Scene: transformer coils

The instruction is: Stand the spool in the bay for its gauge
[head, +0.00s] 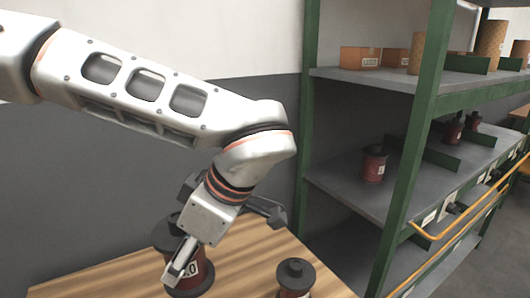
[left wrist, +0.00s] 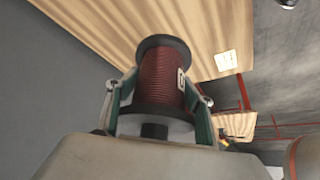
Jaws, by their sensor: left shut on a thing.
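My left gripper (head: 205,235) is shut on a dark red wire spool (head: 193,277) with black flanges, above or on the wooden table. The spool's white label partly shows, with a "0" readable beside the finger. In the left wrist view the spool (left wrist: 160,80) sits between the two fingers, its windings and both flanges visible. I cannot tell whether it still touches the table. The shelf rack's middle shelf (head: 340,181) has bays split by green dividers (head: 452,165), with white labels along its front edge. My right gripper is not in view.
Another spool (head: 295,279) stands on the table (head: 110,284), right of the held one. A red spool (head: 374,164) and further spools (head: 453,130) stand on the middle shelf. A green post (head: 420,130) and an orange rail (head: 450,228) edge the rack. Cardboard boxes (head: 361,58) sit above.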

